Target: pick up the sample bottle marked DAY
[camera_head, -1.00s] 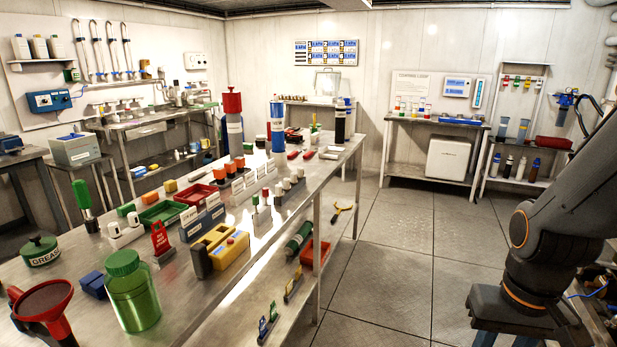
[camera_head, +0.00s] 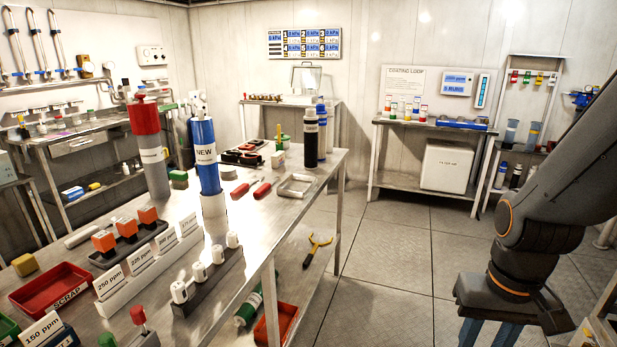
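I cannot read a DAY mark on any bottle in view. Several small bottles with coloured caps (camera_head: 405,110) stand on the back bench below the COATING LOOP sheet, their labels too small to read. Larger bottles (camera_head: 515,176) stand on the low shelf of the rack at the right, partly hidden by my arm, also unreadable. My arm rises out of the picture at the right edge.
A long steel table (camera_head: 265,225) fills the left and middle, holding a blue cylinder marked NEW (camera_head: 204,150), a red-topped grey cylinder (camera_head: 150,150), a black bottle (camera_head: 311,140) and a red SCRAP tray (camera_head: 50,290). Open floor (camera_head: 385,265) lies between the table and my arm.

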